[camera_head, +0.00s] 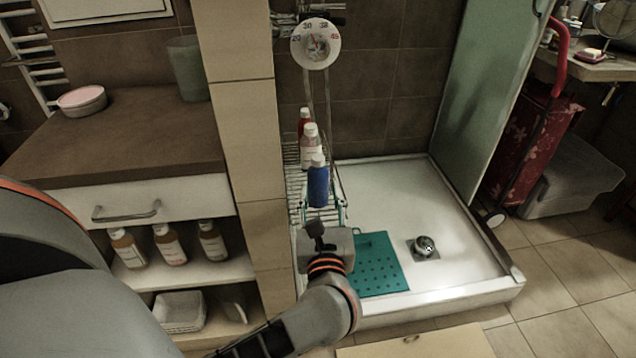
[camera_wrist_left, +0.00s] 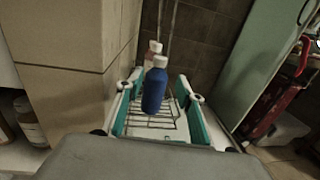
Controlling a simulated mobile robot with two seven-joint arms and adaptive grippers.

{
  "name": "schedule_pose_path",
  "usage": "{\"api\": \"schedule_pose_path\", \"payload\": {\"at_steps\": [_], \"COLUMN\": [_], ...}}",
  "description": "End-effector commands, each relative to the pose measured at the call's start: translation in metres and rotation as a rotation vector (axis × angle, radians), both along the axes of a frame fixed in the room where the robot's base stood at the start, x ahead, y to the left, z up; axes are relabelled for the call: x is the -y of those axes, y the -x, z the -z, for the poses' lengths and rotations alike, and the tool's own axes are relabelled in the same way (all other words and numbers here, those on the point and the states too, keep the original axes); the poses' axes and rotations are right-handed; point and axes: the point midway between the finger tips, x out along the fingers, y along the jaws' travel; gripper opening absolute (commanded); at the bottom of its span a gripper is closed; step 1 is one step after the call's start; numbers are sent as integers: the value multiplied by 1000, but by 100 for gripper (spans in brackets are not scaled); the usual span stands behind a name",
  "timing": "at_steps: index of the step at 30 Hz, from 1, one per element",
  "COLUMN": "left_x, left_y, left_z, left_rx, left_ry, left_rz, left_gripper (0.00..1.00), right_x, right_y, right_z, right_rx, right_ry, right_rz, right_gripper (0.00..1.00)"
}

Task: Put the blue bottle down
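The blue bottle (camera_head: 318,186) with a white cap stands upright on a wire shelf (camera_head: 296,182) beside the tiled pillar. It also shows in the left wrist view (camera_wrist_left: 154,92), in the middle. My left gripper (camera_head: 320,208) reaches toward it from the front. In the wrist view its two teal-padded fingers (camera_wrist_left: 158,100) are spread wide, one on each side of the bottle, with visible gaps. It holds nothing. My right gripper is in neither view.
The pillar (camera_head: 240,130) is close on the left. The shower tray (camera_head: 390,190) with a teal mat (camera_head: 378,266) lies to the right, below.

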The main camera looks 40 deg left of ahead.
Motion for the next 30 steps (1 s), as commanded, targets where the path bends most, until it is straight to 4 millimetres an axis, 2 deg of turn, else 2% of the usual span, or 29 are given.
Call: {"api": "schedule_pose_path", "payload": {"at_steps": [4, 7, 10, 12, 14, 17, 20, 21, 24, 27, 28, 30], "left_x": [6, 22, 55, 84, 111, 155, 190, 199, 210, 207, 205, 198], "left_y": [13, 29, 49, 62, 73, 95, 121, 134, 166, 198, 205, 220], "left_z": [-15, -38, -56, -60, -56, -34, 6, 26, 75, 116, 125, 143], "left_rx": [-29, -81, -163, -229, -289, -392, -494, -531, -610, -658, 663, 622], "left_ry": [-175, -464, -839, -1111, -1346, -1741, -2139, -2296, -2660, -2951, 3001, 2869], "left_rz": [28, 72, 126, 165, 202, 268, 349, 387, 482, 578, -597, -593], "left_gripper": [37, 37, 37, 37, 37, 37, 37, 37, 37, 37, 37, 37], "right_x": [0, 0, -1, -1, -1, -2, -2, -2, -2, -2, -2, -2], "right_y": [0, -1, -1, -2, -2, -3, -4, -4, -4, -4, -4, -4], "right_z": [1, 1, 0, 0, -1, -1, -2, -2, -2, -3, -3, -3], "right_rx": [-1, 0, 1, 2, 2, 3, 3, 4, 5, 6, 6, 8], "right_ry": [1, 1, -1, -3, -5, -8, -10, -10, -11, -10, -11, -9], "right_rz": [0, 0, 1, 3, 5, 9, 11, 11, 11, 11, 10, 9], "right_gripper": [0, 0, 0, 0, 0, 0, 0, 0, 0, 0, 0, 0]}}
